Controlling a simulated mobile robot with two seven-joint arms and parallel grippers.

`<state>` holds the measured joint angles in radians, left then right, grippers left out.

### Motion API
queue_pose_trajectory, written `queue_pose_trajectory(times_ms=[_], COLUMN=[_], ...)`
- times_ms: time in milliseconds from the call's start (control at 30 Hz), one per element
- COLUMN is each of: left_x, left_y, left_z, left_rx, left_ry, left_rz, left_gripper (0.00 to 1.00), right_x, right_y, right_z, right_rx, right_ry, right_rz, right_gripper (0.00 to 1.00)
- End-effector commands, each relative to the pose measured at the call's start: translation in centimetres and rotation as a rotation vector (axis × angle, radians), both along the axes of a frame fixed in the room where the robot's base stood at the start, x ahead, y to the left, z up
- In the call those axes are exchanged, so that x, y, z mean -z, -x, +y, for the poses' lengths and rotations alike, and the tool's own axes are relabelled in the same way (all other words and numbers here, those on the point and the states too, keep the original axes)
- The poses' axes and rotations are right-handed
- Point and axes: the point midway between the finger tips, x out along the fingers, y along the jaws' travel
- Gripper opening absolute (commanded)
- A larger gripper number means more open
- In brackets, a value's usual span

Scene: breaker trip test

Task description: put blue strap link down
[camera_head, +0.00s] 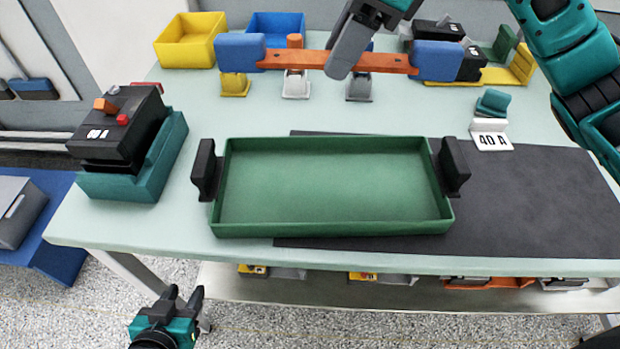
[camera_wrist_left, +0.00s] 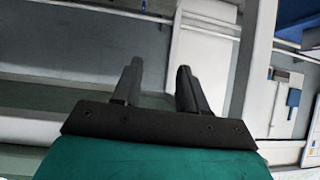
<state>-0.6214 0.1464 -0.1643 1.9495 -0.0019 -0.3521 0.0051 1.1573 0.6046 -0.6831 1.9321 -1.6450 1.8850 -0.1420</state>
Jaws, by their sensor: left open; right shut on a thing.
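The blue strap link (camera_head: 300,61) is an orange bar with a blue block at each end. It lies level across the back of the table in the head view, in front of a row of small stands. My right gripper (camera_head: 343,62) is shut on the middle of its bar and hides part of it. I cannot tell whether the link touches the stands below it. My left gripper (camera_head: 183,294) is open and empty, low in front of the table's front edge. Its two spread fingers also show in the left wrist view (camera_wrist_left: 160,70), with nothing between them.
A green tray (camera_head: 330,228) with black handles stands mid-table, partly on a dark mat (camera_head: 540,200). A black breaker in a teal holder (camera_head: 130,187) is at left. Yellow (camera_head: 186,52) and blue bins (camera_head: 275,24) stand behind.

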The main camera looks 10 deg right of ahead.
Motion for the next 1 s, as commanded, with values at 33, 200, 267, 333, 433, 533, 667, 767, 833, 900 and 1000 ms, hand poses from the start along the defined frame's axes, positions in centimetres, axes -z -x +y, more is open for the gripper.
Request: queue_pose_trajectory(times_ms=[33, 200, 267, 333, 433, 533, 667, 767, 833, 900, 1000], left_x=[0.0, 0.4, 0.5, 0.5, 0.5, 0.3, 0.4, 0.4, 0.4, 0.4, 0.6], left_y=[0.0, 0.0, 0.0, 0.0, 0.0, -0.2, -0.2, -0.3, -0.4, -0.4, -0.4], left_z=[0.0, -0.1, -0.2, -0.4, -0.7, -0.9, -0.9, -0.9, -0.9, -1.0, -1.0], left_rx=[0.000, 0.001, 0.002, 0.005, 0.010, 0.012, 0.011, 0.012, 0.012, 0.012, 0.012], left_ry=[0.000, 0.002, 0.004, 0.007, 0.013, 0.016, 0.016, 0.017, 0.018, 0.018, 0.018], left_rz=[0.000, 0.000, 0.001, 0.001, -0.002, -0.005, -0.002, -0.002, -0.003, -0.004, -0.004], left_gripper=[0.43, 0.43, 0.43, 0.43, 0.43, 0.43, 0.43, 0.43, 0.43, 0.43, 0.43], right_x=[0.3, 3.6, 5.2, 7.2, 9.9, 12.3, 14.6, 15.4, 15.8, 16.3, 17.7], right_y=[0.0, 0.1, 0.1, 0.1, 0.1, 0.1, 0.1, 0.0, 0.0, 0.0, 0.1], right_z=[0.0, 0.0, -0.1, -0.1, 0.0, 0.0, 0.0, 0.0, 0.0, 0.0, 0.0], right_rx=[0.001, 0.004, 0.005, 0.004, 0.004, 0.003, 0.003, 0.003, 0.003, 0.003, 0.003], right_ry=[-0.001, -0.001, 0.000, -0.001, -0.001, -0.001, -0.002, -0.002, -0.002, -0.002, -0.001], right_rz=[0.001, 0.006, 0.007, 0.006, 0.007, 0.006, 0.002, 0.001, 0.000, 0.000, 0.003], right_gripper=[0.00, 0.00, 0.00, 0.00, 0.00, 0.00, 0.00, 0.00, 0.00, 0.00, 0.00])
